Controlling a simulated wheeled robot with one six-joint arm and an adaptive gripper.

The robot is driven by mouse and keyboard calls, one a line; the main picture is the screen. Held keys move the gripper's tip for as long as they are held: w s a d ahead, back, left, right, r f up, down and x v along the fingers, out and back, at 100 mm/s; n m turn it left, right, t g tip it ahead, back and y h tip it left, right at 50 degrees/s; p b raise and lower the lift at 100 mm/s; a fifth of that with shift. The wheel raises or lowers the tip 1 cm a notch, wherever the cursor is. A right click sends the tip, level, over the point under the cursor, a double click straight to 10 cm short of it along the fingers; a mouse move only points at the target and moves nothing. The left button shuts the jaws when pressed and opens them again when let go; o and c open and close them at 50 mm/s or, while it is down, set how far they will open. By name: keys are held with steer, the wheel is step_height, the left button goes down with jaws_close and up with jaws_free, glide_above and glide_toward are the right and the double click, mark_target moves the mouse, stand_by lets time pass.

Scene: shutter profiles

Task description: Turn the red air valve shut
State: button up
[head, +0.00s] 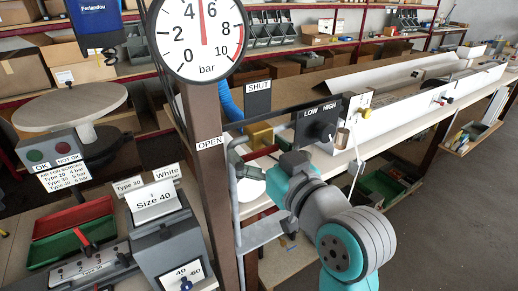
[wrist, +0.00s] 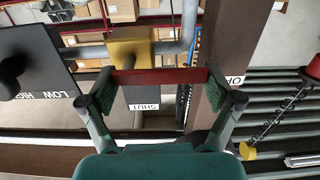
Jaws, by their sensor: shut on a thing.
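The red valve handle (wrist: 160,76) is a flat bar running crosswise in the wrist view, between my two finger pads. A small red piece of it shows in the head view (head: 262,153). The yellow valve body (wrist: 130,50) is behind it, and also shows in the head view (head: 259,134). My gripper (wrist: 160,90) is shut on the handle, with one pad at each end; it is partly hidden in the head view (head: 258,155). The SHUT sign (head: 258,98) stands above the valve. The OPEN label (head: 209,143) is on the brown post, left of the valve.
The brown post (head: 208,190) stands close to the left of my gripper. A pressure gauge (head: 199,38) above it reads about 5 bar. The LOW/HIGH knob box (head: 318,127) is to the right. A grey Size 40 machine (head: 167,240) stands lower left.

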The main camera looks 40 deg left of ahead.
mark_target(277, 144)
steer(key=m, duration=0.3)
steer(key=r+m, duration=0.1)
steer(key=shift+w+d+r, duration=0.1)
steer(key=shift+w, duration=0.15)
steer(key=m, duration=0.3)
steer(key=w+r+m, duration=0.1)
steer(key=m, duration=0.1)
steer(key=shift+d, duration=0.2)
steer(key=m, duration=0.3)
steer(key=w+m, duration=0.1)
steer(key=shift+d+r+m, duration=0.15)
steer(key=shift+d+m, duration=0.1)
steer(key=shift+m, duration=0.05)
steer(key=shift+w+d+m, duration=0.1)
steer(key=shift+w+m, duration=0.2)
steer(key=shift+m, duration=0.75)
steer(key=shift+w+d+m, duration=0.1)
steer(key=shift+w+m, duration=0.15)
steer(key=shift+m, duration=0.8)
steer(key=o, duration=1.4)
